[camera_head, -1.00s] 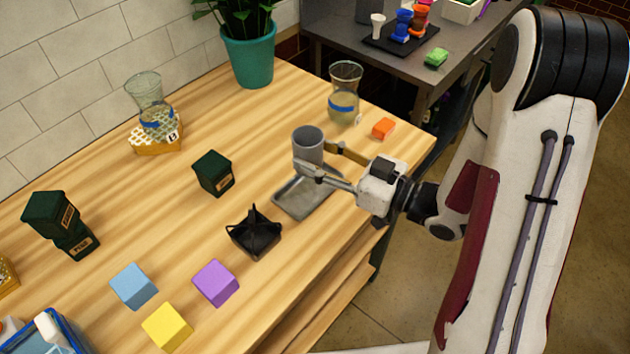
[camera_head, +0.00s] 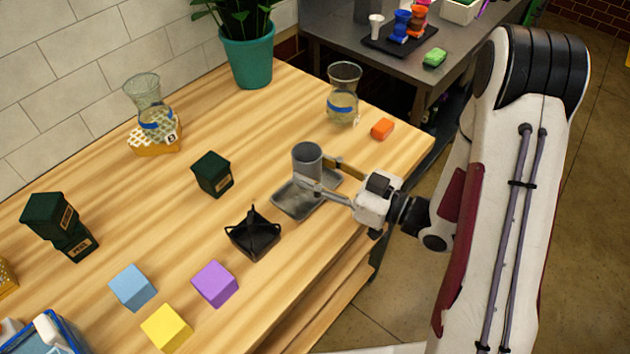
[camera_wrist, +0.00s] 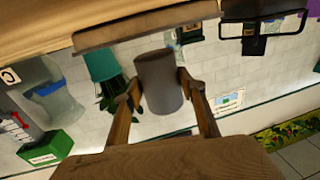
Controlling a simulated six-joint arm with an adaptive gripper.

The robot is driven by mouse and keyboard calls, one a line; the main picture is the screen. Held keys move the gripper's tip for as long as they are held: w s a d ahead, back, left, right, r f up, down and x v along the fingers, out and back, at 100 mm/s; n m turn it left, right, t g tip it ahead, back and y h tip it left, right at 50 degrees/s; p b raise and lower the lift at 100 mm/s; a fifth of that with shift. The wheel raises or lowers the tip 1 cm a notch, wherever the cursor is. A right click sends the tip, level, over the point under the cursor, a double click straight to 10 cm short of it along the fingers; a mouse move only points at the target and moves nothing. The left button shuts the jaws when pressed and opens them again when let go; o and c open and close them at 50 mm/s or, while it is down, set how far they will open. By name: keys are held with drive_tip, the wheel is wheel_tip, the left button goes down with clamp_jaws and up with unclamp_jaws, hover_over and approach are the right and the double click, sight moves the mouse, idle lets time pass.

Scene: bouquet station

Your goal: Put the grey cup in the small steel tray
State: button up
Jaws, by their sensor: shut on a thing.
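The grey cup (camera_head: 307,160) is upright between the fingers of my gripper (camera_head: 318,174). My gripper is shut on it from the right side. The small steel tray (camera_head: 290,203) lies on the wooden table directly below the cup in the head view. The cup covers part of the tray, so I cannot tell whether its base touches the tray floor. In the wrist view the cup (camera_wrist: 158,80) shows between both fingers (camera_wrist: 160,92), and the tray's edge (camera_wrist: 140,25) shows near the top.
A black pointed holder (camera_head: 253,235) stands left of the tray. An orange block (camera_head: 382,129) and a glass vase with a blue band (camera_head: 343,95) stand behind it. A dark green box (camera_head: 212,174) is further left. The table's front edge is close by.

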drive_tip(key=shift+f, duration=2.05)
drive_tip(key=shift+f, duration=0.1)
drive_tip(key=o, duration=1.2)
drive_tip(key=shift+v, duration=5.95)
drive_tip(key=shift+d, duration=0.1)
